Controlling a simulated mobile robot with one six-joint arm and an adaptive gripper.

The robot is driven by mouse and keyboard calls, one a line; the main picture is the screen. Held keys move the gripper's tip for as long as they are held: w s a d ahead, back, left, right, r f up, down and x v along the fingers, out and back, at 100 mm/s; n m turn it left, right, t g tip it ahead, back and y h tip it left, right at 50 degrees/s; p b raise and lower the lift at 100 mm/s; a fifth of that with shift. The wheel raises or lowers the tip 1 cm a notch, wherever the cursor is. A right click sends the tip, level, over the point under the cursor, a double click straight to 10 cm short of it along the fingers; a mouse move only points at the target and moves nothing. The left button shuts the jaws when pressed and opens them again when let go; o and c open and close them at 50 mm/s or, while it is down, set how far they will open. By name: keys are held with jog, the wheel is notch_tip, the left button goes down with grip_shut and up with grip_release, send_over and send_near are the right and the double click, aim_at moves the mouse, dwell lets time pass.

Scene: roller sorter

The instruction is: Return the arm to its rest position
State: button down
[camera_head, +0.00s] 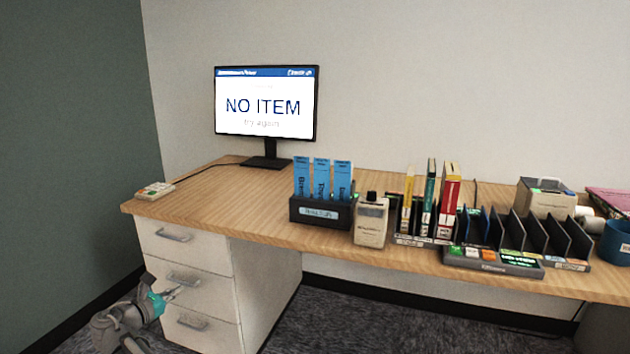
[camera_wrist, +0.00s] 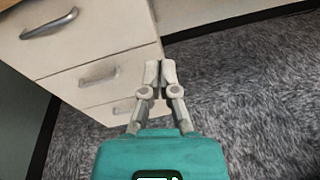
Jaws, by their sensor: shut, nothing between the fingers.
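My gripper (camera_head: 172,293) is low at the left in the head view, in front of the desk's drawers. My grey arm with a teal wrist is folded there below the desktop. In the wrist view my gripper (camera_wrist: 160,72) points at the drawer cabinet (camera_wrist: 75,60) and the carpet beside it. The fingers are together and nothing is between them. I cannot tell the exact gap between the fingertips and the drawer fronts.
The wooden desk (camera_head: 230,205) carries a monitor (camera_head: 265,104) reading "NO ITEM". A dark holder (camera_head: 320,212) with blue cards, a beige device (camera_head: 371,222), a slotted rack (camera_head: 545,240) and a control panel (camera_head: 492,261) line its front. Grey carpet (camera_head: 340,320) is clear below.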

jog(key=d+f+m+g, duration=0.3)
jog(key=d+m, duration=0.2)
jog(key=d, duration=0.6)
jog(key=d+f+m+g, duration=0.3)
jog(key=d+f+m, duration=0.1)
jog(key=d, duration=0.8)
jog(key=d+f+m+g, duration=0.3)
jog(key=d+m+g, duration=0.15)
jog(key=d, duration=0.65)
jog(key=s+d+f+m+g+y+p, duration=0.15)
jog(key=s+d+m+y, duration=0.25)
jog(key=s+d+m, duration=0.5)
jog(key=s+d+f+m+g+y, duration=0.3)
jog(key=s+d+m, duration=0.25)
jog(key=d, duration=0.45)
notch_tip(320, 180, up, 38)
jog(key=p, duration=3.8)
jog(key=shift+w+d+r+m, duration=0.2)
jog(key=shift+w+d+m, duration=0.05)
jog(key=shift+m, duration=0.15)
